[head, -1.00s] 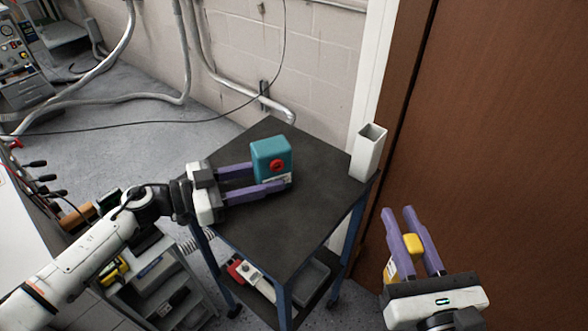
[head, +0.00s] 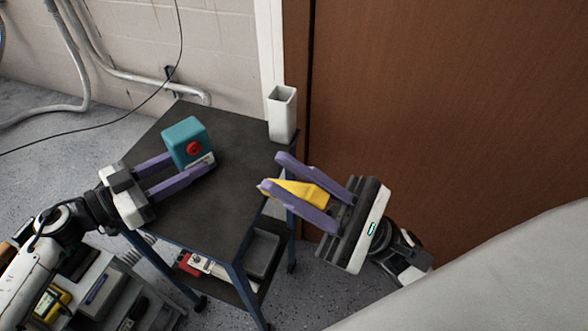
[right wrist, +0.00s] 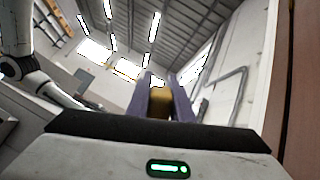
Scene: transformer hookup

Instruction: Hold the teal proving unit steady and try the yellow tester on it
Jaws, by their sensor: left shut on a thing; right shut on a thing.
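The teal proving unit (head: 186,137) with a round red spot on its face stands upright on the dark cart top. My left gripper (head: 196,167) is shut on it, one purple finger on each side. The yellow tester (head: 300,190) is between the purple fingers of my right gripper (head: 291,182), which is shut on it. It is held near the cart's right edge, to the right of the proving unit and apart from it. In the right wrist view the tester (right wrist: 160,103) shows dimly between the fingers; its far end is hidden.
The cart top (head: 222,210) is bare in front of the proving unit. A white open-topped square holder (head: 282,115) stands at its back right corner. A grey bin (head: 262,252) sits on the lower shelf. A brown door (head: 440,110) is on the right.

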